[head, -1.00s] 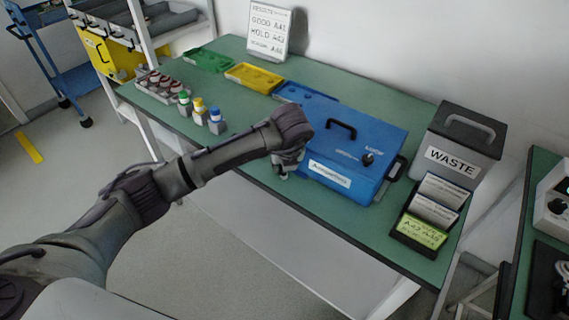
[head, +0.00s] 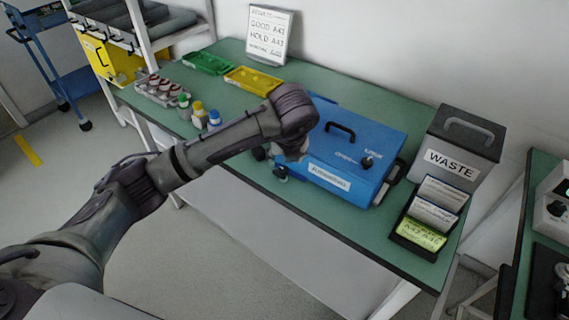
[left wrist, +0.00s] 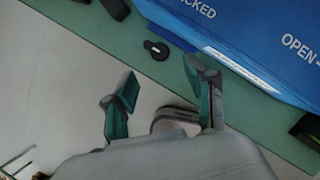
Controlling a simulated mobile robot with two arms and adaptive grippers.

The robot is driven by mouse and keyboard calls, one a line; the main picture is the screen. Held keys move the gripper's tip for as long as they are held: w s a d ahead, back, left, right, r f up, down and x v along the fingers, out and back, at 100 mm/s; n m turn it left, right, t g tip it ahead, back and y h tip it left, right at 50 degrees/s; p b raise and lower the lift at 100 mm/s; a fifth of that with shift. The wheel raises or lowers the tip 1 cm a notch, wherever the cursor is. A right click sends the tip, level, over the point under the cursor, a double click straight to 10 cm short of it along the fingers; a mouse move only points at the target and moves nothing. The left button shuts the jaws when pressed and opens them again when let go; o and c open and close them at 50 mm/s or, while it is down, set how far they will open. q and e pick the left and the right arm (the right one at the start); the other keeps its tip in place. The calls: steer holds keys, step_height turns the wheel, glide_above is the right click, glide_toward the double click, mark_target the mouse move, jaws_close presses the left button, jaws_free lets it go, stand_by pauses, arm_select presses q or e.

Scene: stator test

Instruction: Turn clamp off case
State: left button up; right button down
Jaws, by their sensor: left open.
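A blue case (head: 325,187) sits on the green bench, with a black handle and a black knob (head: 367,161) on its lid. A small black clamp knob (head: 280,171) shows beside the front left of the case; in the left wrist view the clamp knob (left wrist: 156,50) appears against the bench, next to the blue case (left wrist: 240,30). My left gripper (head: 288,155) is over the case's left end, partly hidden by my own wrist. In the left wrist view the gripper (left wrist: 160,78) is open and empty, its fingers apart from the knob. My right gripper is not in view.
A grey waste bin (head: 464,140) and a card holder (head: 425,215) stand right of the case. Green and yellow trays (head: 254,80) lie behind. Small capped bottles (head: 200,115) and a rack (head: 163,90) stand at left. The bench's front edge is close below the gripper.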

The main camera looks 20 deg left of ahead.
arm_select(q)
steer(key=shift+v, duration=2.4)
